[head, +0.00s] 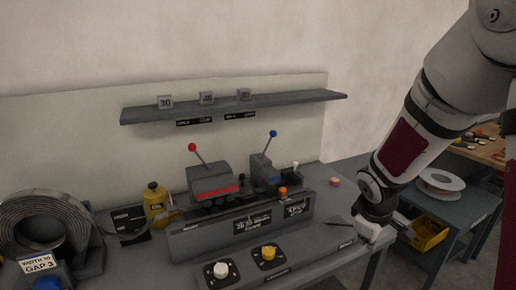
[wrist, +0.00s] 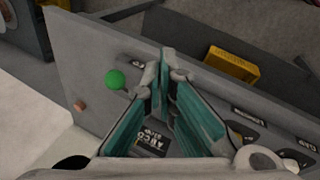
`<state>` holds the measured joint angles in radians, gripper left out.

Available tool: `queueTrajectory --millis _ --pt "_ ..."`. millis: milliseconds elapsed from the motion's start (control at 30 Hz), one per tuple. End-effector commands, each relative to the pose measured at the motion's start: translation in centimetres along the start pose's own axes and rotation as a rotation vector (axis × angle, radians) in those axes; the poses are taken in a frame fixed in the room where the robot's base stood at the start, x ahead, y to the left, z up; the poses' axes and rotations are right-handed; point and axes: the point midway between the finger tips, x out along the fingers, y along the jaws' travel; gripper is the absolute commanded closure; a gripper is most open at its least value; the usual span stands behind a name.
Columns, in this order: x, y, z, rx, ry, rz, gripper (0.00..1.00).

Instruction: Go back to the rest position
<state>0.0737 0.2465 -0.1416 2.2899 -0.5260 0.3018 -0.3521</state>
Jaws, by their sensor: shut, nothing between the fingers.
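My gripper (head: 372,230) hangs over the right end of the grey workbench (head: 338,203) in the head view, at the end of my arm. In the wrist view its teal-padded fingers (wrist: 166,62) come together at the tips and hold nothing. Below them lies the grey bench surface, with a dark label plate (wrist: 152,142) partly hidden by the fingers. A green ball knob (wrist: 115,79) sits left of the fingers, apart from them in the picture. No marker of a rest position shows.
A machine with a red-knobbed lever (head: 192,147) and a blue-knobbed lever (head: 273,134) stands left of my gripper. A shelf (head: 225,104) is above it. A metal coil (head: 45,215) is far left. A spool (head: 441,181) and yellow bin (head: 428,236) are right.

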Motion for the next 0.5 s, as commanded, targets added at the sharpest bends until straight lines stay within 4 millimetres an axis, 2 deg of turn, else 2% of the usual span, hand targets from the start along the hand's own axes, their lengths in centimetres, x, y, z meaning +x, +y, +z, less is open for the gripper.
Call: queueTrajectory --millis 133,267,500 --pt "-5.1 -0.4 0.1 0.115 0.033 0.012 1.00" --pt "-9.9 -1.6 0.8 0.234 0.064 0.005 1.00" --pt "-17.5 -5.4 2.8 0.431 0.127 -0.040 1.00"
